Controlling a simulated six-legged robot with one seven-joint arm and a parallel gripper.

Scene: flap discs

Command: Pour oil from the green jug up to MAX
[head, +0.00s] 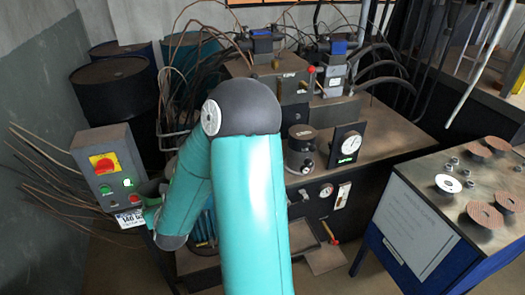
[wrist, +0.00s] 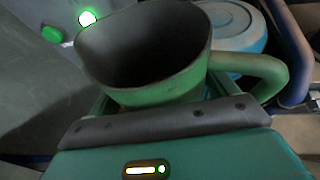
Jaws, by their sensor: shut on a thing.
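The green jug (wrist: 180,90) fills the upper middle of the wrist view, with its wide dark mouth towards the camera and its handle on the right. My gripper (wrist: 158,112) is shut on the jug. Its inside is dark, so I cannot tell the oil level. In the head view my gripper (head: 151,206) is beside the control box, mostly hidden by my arm; only a bit of green shows there. On the front of the hydraulic unit (head: 385,165) is a small upright gauge (head: 342,195) with white and red on it. No MAX mark is readable.
The control box (head: 108,168) with a red knob and lit green button stands close to my gripper. Dark drums (head: 115,88) stand behind it. Brown rods fan out at left. A side table (head: 455,205) with several discs stands at right. A pale blue lid-like thing (wrist: 235,25) is behind the jug.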

